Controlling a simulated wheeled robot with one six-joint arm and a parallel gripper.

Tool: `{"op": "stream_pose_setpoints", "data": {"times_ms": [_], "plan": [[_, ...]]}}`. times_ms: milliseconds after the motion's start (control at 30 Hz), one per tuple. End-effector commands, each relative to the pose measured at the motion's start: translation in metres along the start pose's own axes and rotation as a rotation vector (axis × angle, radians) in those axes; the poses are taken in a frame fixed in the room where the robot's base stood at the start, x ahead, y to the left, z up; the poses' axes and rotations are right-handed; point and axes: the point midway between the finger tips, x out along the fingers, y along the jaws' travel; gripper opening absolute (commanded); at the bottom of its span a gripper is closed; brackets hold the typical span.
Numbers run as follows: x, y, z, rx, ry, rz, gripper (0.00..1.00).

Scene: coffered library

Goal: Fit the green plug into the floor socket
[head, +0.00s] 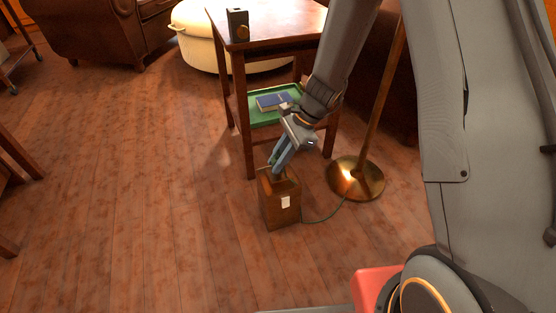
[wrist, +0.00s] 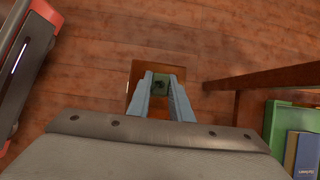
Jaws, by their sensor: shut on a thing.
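The floor socket appears to be a brown wooden box (head: 280,208) with a pale label on its front, standing on the floor in front of the side table. In the wrist view its top (wrist: 137,70) lies below the fingers. My gripper (head: 276,167) reaches down to the top of the box, with its blue-grey fingers shut on the green plug. The plug (wrist: 160,83) shows between the fingertips in the wrist view, over the box top. In the head view the fingers hide it. I cannot tell whether it is inside the socket or just above it.
The side table (head: 247,110) stands close behind, with a green tray (head: 262,117) and blue book (head: 270,102) on its shelf. A brass lamp base (head: 356,180) is to the right, with a thin cord (head: 322,219) running toward the box. Floor at left is clear.

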Motion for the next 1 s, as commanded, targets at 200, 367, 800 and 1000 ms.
{"op": "stream_pose_setpoints", "data": {"times_ms": [200, 367, 800, 1000], "plan": [[0.0036, 0.0064, 0.0050, 0.019, -0.062, 0.041, 0.00], [0.0043, 0.0080, 0.0053, 0.020, -0.064, 0.044, 0.00], [0.0032, 0.0091, 0.0029, 0.023, -0.064, 0.046, 0.00], [0.0032, 0.0092, 0.0018, 0.023, -0.064, 0.047, 0.00]]}}
